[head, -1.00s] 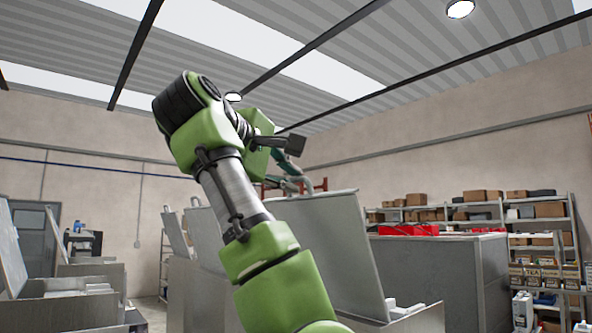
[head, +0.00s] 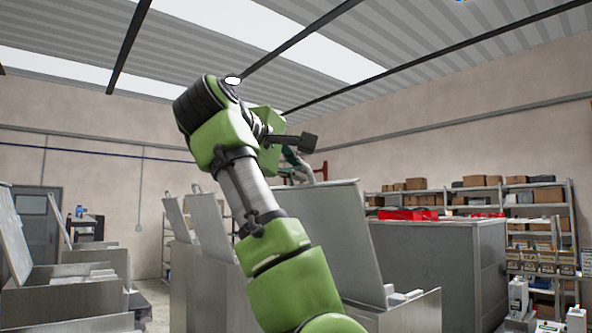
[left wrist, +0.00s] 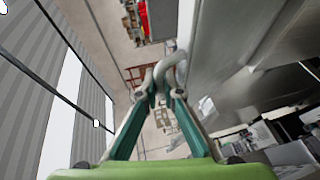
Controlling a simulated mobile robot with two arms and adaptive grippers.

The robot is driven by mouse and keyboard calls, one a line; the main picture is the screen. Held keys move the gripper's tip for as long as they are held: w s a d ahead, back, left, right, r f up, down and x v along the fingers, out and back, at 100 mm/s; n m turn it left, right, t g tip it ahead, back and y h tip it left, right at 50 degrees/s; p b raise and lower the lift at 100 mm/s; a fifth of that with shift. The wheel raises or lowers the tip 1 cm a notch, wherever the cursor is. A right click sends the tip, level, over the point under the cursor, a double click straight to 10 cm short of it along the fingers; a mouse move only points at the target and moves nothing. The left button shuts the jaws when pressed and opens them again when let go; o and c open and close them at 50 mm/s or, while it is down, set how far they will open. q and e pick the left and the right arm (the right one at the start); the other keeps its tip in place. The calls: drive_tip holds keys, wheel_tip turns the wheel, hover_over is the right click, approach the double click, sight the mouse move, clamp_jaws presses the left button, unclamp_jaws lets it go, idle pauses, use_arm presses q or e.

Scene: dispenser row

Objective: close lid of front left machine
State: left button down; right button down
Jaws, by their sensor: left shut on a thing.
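A large flat grey lid (head: 335,235) stands raised, leaning back slightly, on a grey metal machine (head: 405,318) in the middle of the head view. A grey curved handle (left wrist: 178,66) is at the lid's edge in the left wrist view. My left gripper (head: 298,168) is up at the lid's top edge, partly hidden behind my own green arm. In the left wrist view its teal fingers (left wrist: 162,90) are closed around the handle. My arm covers the lid's left part and much of the machine. My right gripper is not in view.
Other machines with raised lids stand at the left (head: 12,240) and behind my arm (head: 208,228). A large grey cabinet (head: 440,265) with red items on top stands to the right. Shelves with boxes (head: 540,225) line the right wall.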

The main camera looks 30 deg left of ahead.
use_arm(q)
drive_tip(key=shift+w+d+r, duration=0.15)
drive_tip(key=shift+w, duration=0.15)
drive_tip(key=w+d, duration=0.2)
drive_tip(key=w, duration=0.5)
drive_tip(key=w+d, duration=0.3)
drive_tip(key=w, duration=0.4)
drive_tip(key=shift+w+r, duration=0.4)
drive_tip(key=shift+d, duration=0.15)
drive_tip(key=c, duration=2.4)
unclamp_jaws()
drive_tip(key=shift+d, duration=0.1)
drive_tip(key=shift+c, duration=0.2)
drive_tip(key=a+v, duration=0.1)
drive_tip(key=v, duration=1)
drive_tip(key=shift+s+d, duration=0.4)
drive_tip(key=shift+d, duration=0.1)
